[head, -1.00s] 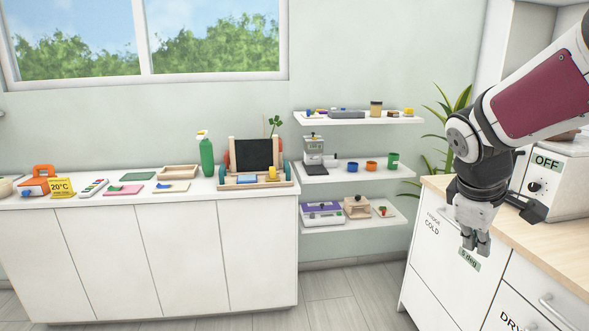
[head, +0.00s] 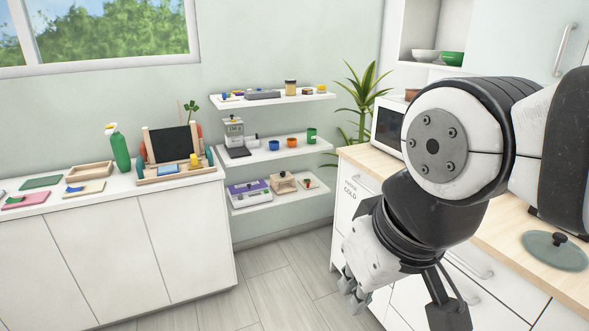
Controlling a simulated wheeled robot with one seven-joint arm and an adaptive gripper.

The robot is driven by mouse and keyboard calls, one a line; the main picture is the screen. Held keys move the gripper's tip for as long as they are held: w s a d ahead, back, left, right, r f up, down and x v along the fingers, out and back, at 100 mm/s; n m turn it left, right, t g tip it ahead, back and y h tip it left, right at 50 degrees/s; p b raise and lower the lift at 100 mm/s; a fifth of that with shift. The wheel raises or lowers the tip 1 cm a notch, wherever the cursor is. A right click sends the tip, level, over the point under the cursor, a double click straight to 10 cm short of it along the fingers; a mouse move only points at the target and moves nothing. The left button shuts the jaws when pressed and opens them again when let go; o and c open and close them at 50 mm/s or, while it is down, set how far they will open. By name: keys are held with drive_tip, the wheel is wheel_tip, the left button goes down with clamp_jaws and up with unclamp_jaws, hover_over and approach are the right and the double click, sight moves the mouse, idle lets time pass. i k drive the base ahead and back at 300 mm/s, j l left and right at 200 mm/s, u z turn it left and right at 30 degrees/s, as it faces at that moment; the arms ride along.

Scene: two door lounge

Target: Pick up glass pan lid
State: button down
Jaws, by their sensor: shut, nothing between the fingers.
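The glass pan lid (head: 556,250) lies flat on the wooden counter at the right of the head view. It is a grey-green disc with a dark knob on top. My gripper (head: 352,297) hangs in front of the counter, pointing down, below the counter top and well to the left of the lid. It is shut and empty. My arm crosses the right half of the view and hides part of the counter between the gripper and the lid.
The wooden counter (head: 361,156) has drawers below and a white microwave (head: 389,124) at its far end. A white cabinet (head: 110,250) with several items on top stands at left. Wall shelves (head: 275,152) and a plant (head: 360,100) are behind. The floor (head: 290,272) between is clear.

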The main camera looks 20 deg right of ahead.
sight(555, 249)
drive_tip(key=z, duration=1.85)
drive_tip(key=i+j+z, duration=0.25)
drive_tip(key=i+j, duration=0.15)
drive_tip(key=i+j+z, duration=0.25)
drive_tip(key=j, duration=0.3)
drive_tip(key=i, duration=0.1)
